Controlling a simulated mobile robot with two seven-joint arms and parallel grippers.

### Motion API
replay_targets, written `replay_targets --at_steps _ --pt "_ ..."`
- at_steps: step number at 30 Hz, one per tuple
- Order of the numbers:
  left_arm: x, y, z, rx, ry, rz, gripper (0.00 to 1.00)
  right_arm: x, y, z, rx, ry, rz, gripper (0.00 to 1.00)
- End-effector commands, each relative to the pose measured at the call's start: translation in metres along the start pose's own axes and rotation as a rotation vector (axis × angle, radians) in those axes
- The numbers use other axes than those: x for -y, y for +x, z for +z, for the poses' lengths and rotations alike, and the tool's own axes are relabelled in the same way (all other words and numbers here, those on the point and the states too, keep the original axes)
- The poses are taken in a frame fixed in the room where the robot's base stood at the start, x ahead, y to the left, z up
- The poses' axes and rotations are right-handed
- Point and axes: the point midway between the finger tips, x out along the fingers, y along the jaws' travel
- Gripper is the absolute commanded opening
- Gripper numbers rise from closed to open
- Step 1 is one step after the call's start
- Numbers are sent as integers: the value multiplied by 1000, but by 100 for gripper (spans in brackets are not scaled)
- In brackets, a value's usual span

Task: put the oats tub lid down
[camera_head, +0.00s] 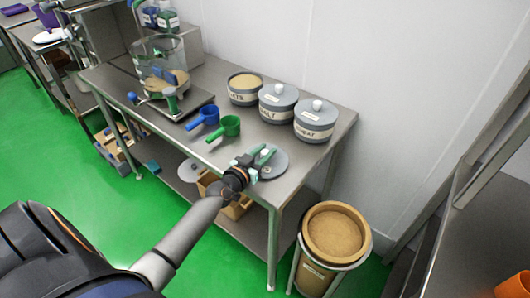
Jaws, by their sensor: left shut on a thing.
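The oats tub (245,97) stands open at the back of the steel table, with pale oats showing inside. Its round grey lid (279,162) is at the table's front right, below the malt and sugar tubs. My left gripper (263,155) is over the lid and shut on it, hiding its middle and the knob. The lid looks flat and level, at or just above the table top; I cannot tell whether it touches. My right gripper is out of view.
The malt tub (278,105) and sugar tub (314,123) stand lidded behind. A green scoop (229,127) and a blue scoop (207,117) lie left of the lid. A scale with a glass vessel (160,60) is further left. A brown bin (334,232) stands right of the table.

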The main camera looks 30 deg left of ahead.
Motion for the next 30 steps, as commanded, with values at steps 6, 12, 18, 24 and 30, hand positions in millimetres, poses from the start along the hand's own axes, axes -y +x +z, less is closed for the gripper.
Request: replay_targets --at_steps 6,12,18,24,30 --pt "0 0 3 0 0 0 42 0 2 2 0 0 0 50" --pt "0 0 3 0 0 0 62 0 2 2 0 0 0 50" --pt "0 0 3 0 -1 0 62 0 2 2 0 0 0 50" --pt "0 -9 0 2 0 1 62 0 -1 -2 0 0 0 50" --pt "0 -44 1 4 0 1 62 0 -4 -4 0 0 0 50"
